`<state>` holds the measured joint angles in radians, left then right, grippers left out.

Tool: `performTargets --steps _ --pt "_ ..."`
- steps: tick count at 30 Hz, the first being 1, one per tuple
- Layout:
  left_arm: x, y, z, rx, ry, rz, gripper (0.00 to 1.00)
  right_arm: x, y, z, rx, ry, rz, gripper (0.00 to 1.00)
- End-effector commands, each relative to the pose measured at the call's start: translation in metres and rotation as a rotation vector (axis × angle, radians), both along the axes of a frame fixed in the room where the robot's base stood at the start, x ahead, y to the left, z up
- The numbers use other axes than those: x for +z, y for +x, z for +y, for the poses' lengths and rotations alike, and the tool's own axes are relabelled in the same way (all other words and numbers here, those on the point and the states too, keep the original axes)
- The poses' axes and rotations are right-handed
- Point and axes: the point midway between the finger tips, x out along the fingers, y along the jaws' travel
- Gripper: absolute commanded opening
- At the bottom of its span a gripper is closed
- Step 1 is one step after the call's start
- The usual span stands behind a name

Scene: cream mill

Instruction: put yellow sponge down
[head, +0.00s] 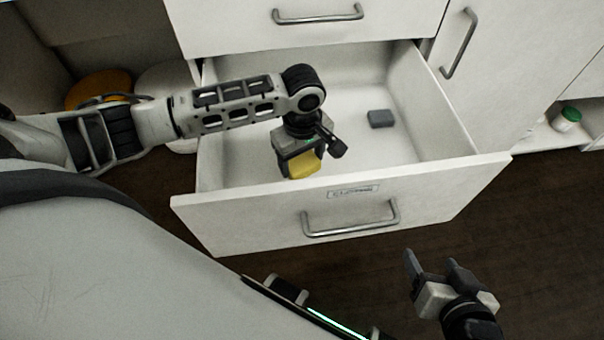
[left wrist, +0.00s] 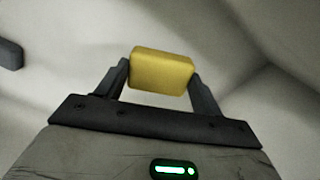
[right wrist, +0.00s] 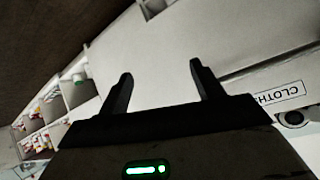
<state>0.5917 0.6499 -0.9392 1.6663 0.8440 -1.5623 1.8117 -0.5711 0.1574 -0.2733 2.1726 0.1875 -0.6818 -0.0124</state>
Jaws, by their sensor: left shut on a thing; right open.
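The yellow sponge (head: 304,165) is between the fingers of my left gripper (head: 300,160), inside the open drawer (head: 450,176) near its front wall. In the left wrist view the sponge (left wrist: 161,70) is gripped on both sides by the fingers of the left gripper (left wrist: 161,82). I cannot tell whether the sponge touches the drawer floor. My right gripper (head: 432,262) is open and empty, outside the drawer, in front of it at the lower right. In the right wrist view the right gripper (right wrist: 160,85) has its fingers apart with nothing between them.
A grey block (head: 381,118) lies in the drawer at the back right; it shows at the left edge of the left wrist view (left wrist: 9,54). The drawer handle (head: 350,219) and a label (head: 353,191) are on its front. A green-lidded jar (head: 567,119) stands on a shelf at right.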

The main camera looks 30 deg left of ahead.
Motion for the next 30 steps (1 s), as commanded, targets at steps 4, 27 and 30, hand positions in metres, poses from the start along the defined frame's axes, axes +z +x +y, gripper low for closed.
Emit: performTargets --steps 4,27,30 --pt "-0.017 0.0 0.0 -0.001 0.0 0.0 0.42 -0.008 0.001 0.002 0.006 0.003 0.002 0.66" --pt "-0.056 0.0 0.0 -0.003 0.0 -0.002 0.89 -0.003 0.005 0.007 0.014 0.026 -0.049 0.66" --pt "-0.055 0.0 0.0 -0.003 0.0 -0.002 0.89 -0.004 0.005 0.007 0.014 0.025 -0.047 0.66"
